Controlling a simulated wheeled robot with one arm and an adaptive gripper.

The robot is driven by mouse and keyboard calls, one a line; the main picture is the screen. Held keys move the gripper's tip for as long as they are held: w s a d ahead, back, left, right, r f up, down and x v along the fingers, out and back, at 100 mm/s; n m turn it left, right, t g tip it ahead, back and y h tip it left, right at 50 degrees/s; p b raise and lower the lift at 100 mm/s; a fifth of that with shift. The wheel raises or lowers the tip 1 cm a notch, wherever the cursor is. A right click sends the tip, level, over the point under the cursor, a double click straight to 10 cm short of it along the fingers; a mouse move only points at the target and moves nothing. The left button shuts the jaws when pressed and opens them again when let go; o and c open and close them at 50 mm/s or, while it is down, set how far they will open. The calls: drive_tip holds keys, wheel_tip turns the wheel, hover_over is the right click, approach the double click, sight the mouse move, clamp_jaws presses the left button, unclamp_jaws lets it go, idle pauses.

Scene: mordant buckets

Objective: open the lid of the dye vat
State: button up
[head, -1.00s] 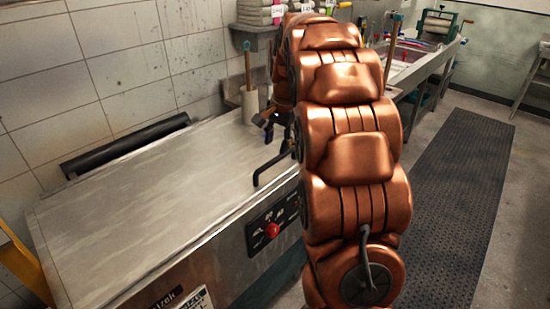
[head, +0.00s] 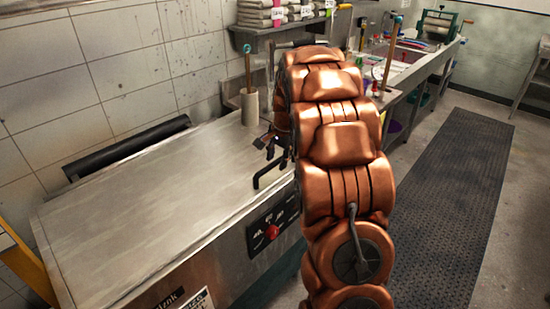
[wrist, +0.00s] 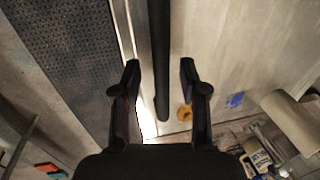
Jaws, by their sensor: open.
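The dye vat has a broad flat steel lid (head: 150,205), lying closed, at the left of the head view. A black bar handle (head: 268,172) stands along its front edge, partly hidden behind my copper arm. In the wrist view the handle (wrist: 160,60) runs down the middle, between my two dark fingers. My gripper (wrist: 160,68) is open, with a finger on each side of the bar in the picture and gaps on both sides. I cannot tell how far above the bar the fingertips are. In the head view my gripper is mostly hidden by the arm.
A pale cylinder (head: 250,106) with a wooden stick stands at the lid's far end. A control panel with a red knob (head: 272,231) is on the vat's front. A shelf with folded cloth (head: 265,14) and a sink counter are behind. A dark floor mat (head: 455,190) lies clear at right.

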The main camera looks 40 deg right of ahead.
drive_tip(key=shift+f, duration=0.1)
drive_tip(key=shift+c, duration=0.2)
clamp_jaws()
idle(0.4)
